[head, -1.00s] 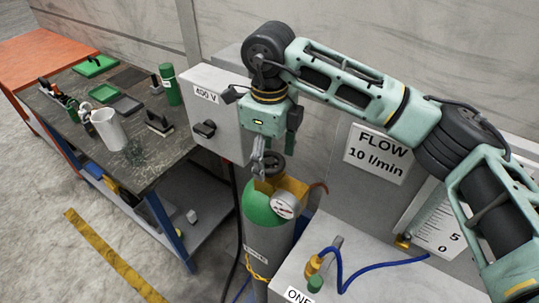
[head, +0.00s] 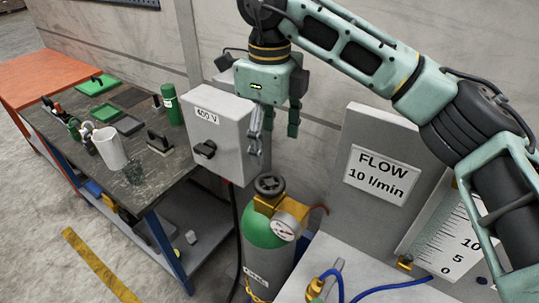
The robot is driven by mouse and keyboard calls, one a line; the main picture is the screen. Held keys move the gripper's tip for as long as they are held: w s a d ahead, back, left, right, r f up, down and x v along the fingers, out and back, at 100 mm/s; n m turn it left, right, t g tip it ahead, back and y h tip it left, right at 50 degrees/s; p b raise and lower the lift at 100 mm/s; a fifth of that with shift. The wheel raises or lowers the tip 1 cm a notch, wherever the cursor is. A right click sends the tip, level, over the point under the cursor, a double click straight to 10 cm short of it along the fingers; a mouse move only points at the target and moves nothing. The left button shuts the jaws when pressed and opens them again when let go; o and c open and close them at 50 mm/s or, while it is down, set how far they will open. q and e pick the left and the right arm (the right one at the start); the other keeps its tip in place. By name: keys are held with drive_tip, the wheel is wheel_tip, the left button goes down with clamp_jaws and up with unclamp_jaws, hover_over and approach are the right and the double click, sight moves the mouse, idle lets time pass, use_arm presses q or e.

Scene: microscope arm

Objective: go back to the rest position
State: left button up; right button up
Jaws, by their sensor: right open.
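My right gripper (head: 274,142) hangs from the mint-green arm that comes in from the right, fingers pointing down. It is open, with nothing seen between its fingers. It is above the black valve knob (head: 269,186) of the gas cylinder (head: 262,232) in the picture, apart from it. The cylinder is grey with a green shoulder and carries a round pressure gauge (head: 286,226). My left gripper is not in view.
A grey 400 V box (head: 217,125) with a black switch is close left of the gripper. A flow panel (head: 377,175) and scale board (head: 452,240) stand at right. A cluttered dark workbench (head: 165,175) is at left, with open floor before it.

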drive_tip(key=shift+r, duration=0.55)
